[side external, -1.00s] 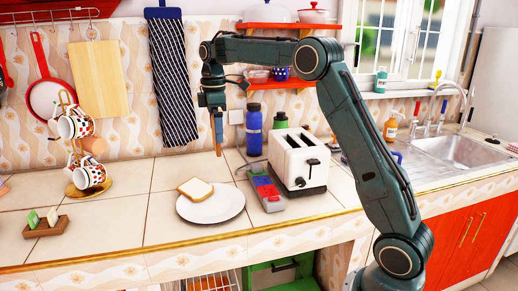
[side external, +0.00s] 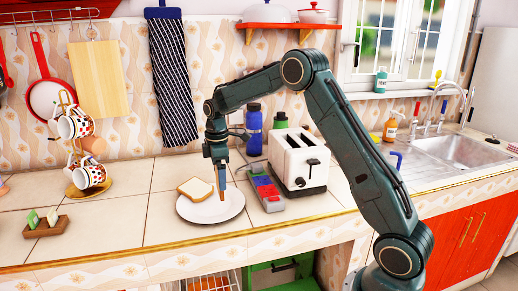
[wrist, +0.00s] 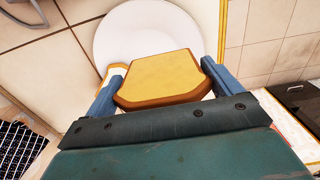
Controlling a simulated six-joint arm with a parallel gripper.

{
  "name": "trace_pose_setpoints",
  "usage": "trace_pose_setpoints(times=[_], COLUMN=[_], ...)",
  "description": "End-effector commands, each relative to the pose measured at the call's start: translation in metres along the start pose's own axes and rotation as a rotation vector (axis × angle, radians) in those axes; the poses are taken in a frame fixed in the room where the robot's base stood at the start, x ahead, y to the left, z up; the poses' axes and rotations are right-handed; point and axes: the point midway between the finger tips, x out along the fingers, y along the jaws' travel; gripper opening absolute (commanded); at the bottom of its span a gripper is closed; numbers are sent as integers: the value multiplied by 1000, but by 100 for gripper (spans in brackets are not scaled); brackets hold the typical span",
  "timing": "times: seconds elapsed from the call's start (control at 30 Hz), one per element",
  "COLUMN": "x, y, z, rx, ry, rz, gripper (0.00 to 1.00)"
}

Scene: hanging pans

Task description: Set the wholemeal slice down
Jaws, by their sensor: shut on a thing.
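My gripper (side external: 221,172) points down over the right part of the white plate (side external: 206,214). It is shut on the brown wholemeal slice (side external: 222,190), which hangs edge-on below the fingers. I cannot tell whether the slice's lower edge touches the plate. In the wrist view, the wholemeal slice (wrist: 160,78) spans the gap between the two blue fingers, with the plate (wrist: 140,28) behind it. A pale white-bread slice (side external: 195,189) lies on the plate's left back edge, left of my gripper. It is mostly hidden in the wrist view.
The white toaster (side external: 298,160) and a grey block with coloured parts (side external: 266,190) stand right of the plate. Two bottles (side external: 254,130) stand behind. A mug stand (side external: 84,180) and a small wooden holder (side external: 46,227) are to the left. Counter left of the plate is clear.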

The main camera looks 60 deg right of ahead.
Motion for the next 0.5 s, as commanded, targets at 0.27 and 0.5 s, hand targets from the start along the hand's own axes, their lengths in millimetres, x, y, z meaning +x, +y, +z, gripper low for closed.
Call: trace_pose_setpoints(times=[0.27,0.5], x=[6,33], y=[0,0], z=[0,0], rx=[0,0], ry=[-1,-1], rz=[-2,-3], gripper=[69,69])
